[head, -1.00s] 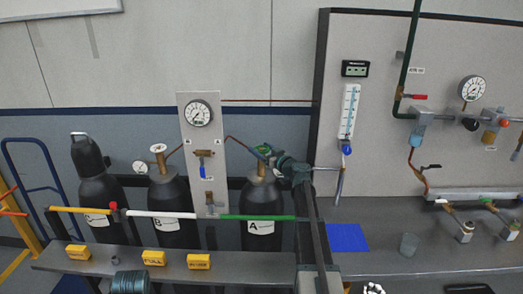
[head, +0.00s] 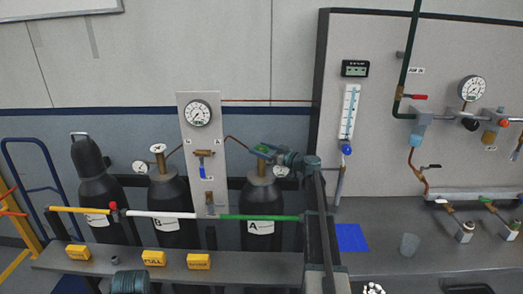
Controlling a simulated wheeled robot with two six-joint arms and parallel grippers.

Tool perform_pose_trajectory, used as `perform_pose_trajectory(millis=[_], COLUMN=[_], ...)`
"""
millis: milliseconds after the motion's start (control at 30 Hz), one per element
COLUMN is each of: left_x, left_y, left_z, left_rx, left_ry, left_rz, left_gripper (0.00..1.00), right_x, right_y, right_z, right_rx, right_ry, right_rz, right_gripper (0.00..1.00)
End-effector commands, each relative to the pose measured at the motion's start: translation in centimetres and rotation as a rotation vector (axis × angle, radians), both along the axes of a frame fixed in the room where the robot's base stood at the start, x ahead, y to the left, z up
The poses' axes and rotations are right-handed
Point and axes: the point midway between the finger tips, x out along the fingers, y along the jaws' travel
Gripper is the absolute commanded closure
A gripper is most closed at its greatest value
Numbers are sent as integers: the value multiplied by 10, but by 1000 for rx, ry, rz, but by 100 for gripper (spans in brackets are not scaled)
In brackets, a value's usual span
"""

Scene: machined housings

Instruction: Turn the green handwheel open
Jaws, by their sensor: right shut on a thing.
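The green handwheel (head: 261,149) sits on top of the gas cylinder (head: 262,200) labelled A. My right arm reaches up from the lower middle, and my right gripper (head: 276,153) is at the handwheel, shut on it from the right. The gripper and wrist hide part of the wheel. My left gripper is not in view.
A yellow, white and green bar (head: 160,214) crosses in front of the cylinders. Yellow blocks (head: 153,258) lie on the front shelf. A gauge panel (head: 203,130) stands behind.

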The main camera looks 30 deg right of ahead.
Motion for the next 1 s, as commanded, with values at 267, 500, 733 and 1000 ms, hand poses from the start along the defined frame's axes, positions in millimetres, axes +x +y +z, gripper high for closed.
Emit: perform_pose_trajectory(millis=[267, 500, 733, 1000], left_x=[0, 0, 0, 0], left_y=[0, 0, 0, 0], left_z=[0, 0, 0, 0], left_rx=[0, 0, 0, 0], left_ry=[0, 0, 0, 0], left_rz=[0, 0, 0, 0], left_gripper=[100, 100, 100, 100], right_x=[0, -4, -41, -94], right_y=[0, -2, -17, -40], right_z=[0, 0, 0, 0], right_rx=[0, 0, 0, 0], right_ry=[-1, 0, 0, -1], right_rz=[-2, -2, -5, -5], right_gripper=[0, 0, 0, 0])
